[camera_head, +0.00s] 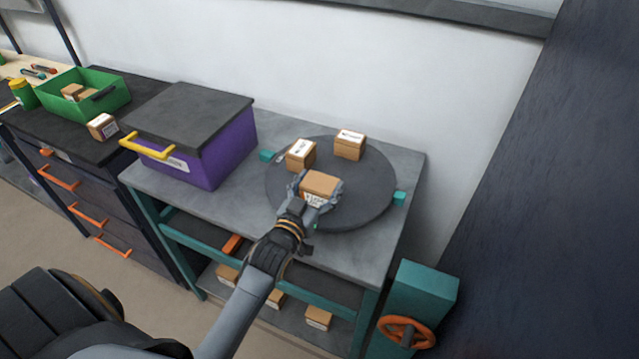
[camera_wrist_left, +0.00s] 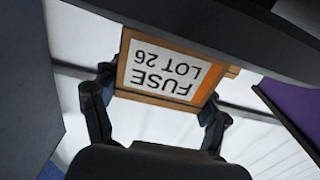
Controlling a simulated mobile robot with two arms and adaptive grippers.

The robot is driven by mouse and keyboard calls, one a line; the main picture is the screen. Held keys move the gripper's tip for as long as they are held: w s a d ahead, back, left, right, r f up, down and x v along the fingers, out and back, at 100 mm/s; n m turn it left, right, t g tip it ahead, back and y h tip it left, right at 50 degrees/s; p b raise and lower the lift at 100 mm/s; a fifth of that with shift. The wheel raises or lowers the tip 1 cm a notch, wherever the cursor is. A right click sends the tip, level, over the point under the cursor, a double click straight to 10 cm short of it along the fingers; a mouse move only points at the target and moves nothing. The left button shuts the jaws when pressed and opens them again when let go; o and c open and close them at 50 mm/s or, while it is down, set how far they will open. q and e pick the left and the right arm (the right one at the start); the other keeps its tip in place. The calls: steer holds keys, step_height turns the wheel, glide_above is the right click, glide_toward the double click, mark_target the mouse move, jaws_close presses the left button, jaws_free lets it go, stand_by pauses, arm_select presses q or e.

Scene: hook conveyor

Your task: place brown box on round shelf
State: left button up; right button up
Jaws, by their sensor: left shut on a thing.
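My left gripper (camera_head: 316,194) is shut on a brown box (camera_head: 320,184) over the front part of the round shelf (camera_head: 365,205), a dark grey disc on the grey table. I cannot tell whether the held box touches the disc. In the left wrist view the box (camera_wrist_left: 165,72) sits between the two fingers (camera_wrist_left: 155,115), with a white label reading "FUSE LOT 26". Two more brown boxes stand on the disc: one at its back left (camera_head: 300,154) and one at its back (camera_head: 349,145). My right gripper is not in view.
A purple bin (camera_head: 228,145) with a dark lid and yellow handle stands left of the disc. A green crate (camera_head: 98,105) with brown boxes is on the far-left bench. Several boxes (camera_head: 318,318) lie on the lower shelf. The disc's right side is clear.

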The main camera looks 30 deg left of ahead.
arm_select(q)
steer(key=shift+f, duration=0.4)
steer(key=o, duration=1.4)
steer(key=shift+s, duration=0.1)
steer(key=s, duration=1.1)
steer(key=shift+s+d, duration=0.35)
steer(key=shift+s, duration=0.05)
